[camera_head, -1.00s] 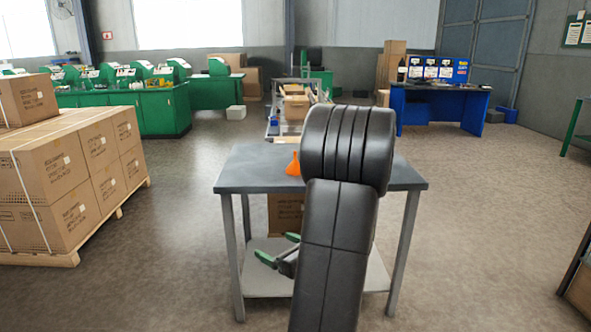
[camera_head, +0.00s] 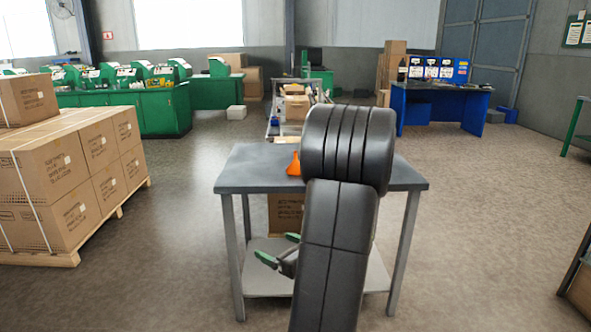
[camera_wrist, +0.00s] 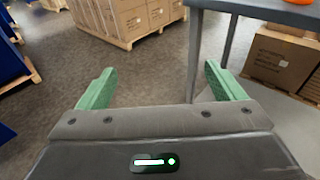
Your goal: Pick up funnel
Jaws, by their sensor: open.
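The orange funnel (camera_head: 294,165) stands on the grey-topped table (camera_head: 250,172), near the middle of its top and just left of my dark arm. In the wrist view only a sliver of the funnel (camera_wrist: 299,2) shows at the top right edge. My gripper (camera_head: 279,249) is below the table top, in front of the table's lower shelf in the head view. Its two green fingers are spread apart and empty, as the wrist view (camera_wrist: 158,88) also shows. My arm may hide part of the table top.
A cardboard box (camera_head: 285,213) sits on the table's lower shelf (camera_head: 262,283). A pallet of stacked boxes (camera_head: 70,175) stands at the left. Green machine benches (camera_head: 150,110) and a blue workbench (camera_head: 440,105) are farther back. The floor around the table is mostly clear.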

